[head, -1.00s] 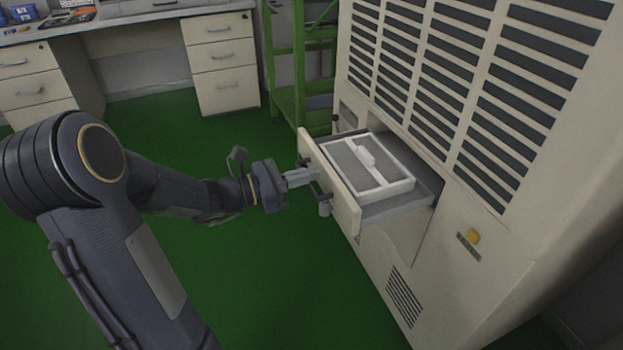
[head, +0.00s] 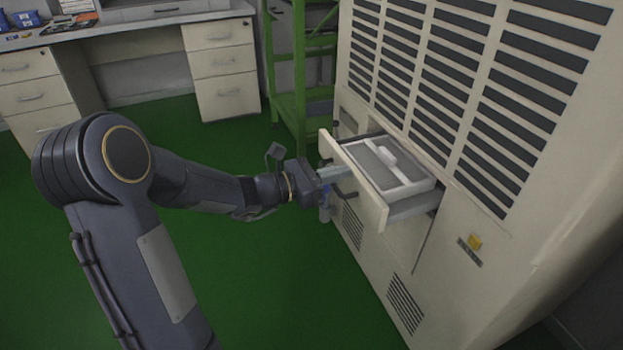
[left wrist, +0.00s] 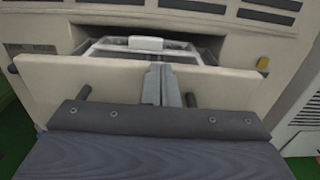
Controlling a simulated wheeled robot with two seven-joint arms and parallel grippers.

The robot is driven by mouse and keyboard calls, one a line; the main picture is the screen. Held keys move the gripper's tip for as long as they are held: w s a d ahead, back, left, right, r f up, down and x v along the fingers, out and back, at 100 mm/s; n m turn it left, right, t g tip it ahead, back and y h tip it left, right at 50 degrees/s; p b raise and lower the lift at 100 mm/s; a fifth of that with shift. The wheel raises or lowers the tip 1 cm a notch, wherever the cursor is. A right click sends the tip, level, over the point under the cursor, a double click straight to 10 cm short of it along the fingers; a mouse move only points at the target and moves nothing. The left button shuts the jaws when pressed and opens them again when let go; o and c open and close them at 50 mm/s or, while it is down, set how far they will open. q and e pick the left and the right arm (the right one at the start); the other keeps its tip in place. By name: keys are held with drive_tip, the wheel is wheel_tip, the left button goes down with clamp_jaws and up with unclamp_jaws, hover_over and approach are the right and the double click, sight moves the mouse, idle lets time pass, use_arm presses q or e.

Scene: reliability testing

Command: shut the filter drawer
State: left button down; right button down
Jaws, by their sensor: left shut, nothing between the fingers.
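The filter drawer (head: 360,192) stands partly open from the beige cabinet in the head view, with a white-framed grey filter (head: 388,165) lying in it. In the left wrist view the drawer front (left wrist: 225,86) spans the picture, with the filter frame (left wrist: 110,45) behind it. Dark handle posts (left wrist: 84,92) show on the front. My left gripper (head: 338,172) is shut and empty, its fingertips at the drawer front. The fingers (left wrist: 160,72) show between the handle posts in the left wrist view; the exact contact is hard to tell. My right gripper is not in view.
A green frame (head: 290,80) stands behind. A desk with drawers (head: 222,65) is at the back left. The green floor (head: 270,290) before the cabinet is clear.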

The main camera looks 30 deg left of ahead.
sight(390, 160)
use_arm(q)
drive_tip(key=x, duration=1)
drive_tip(key=shift+w+d+b, duration=0.2)
drive_tip(key=shift+d+b, duration=0.1)
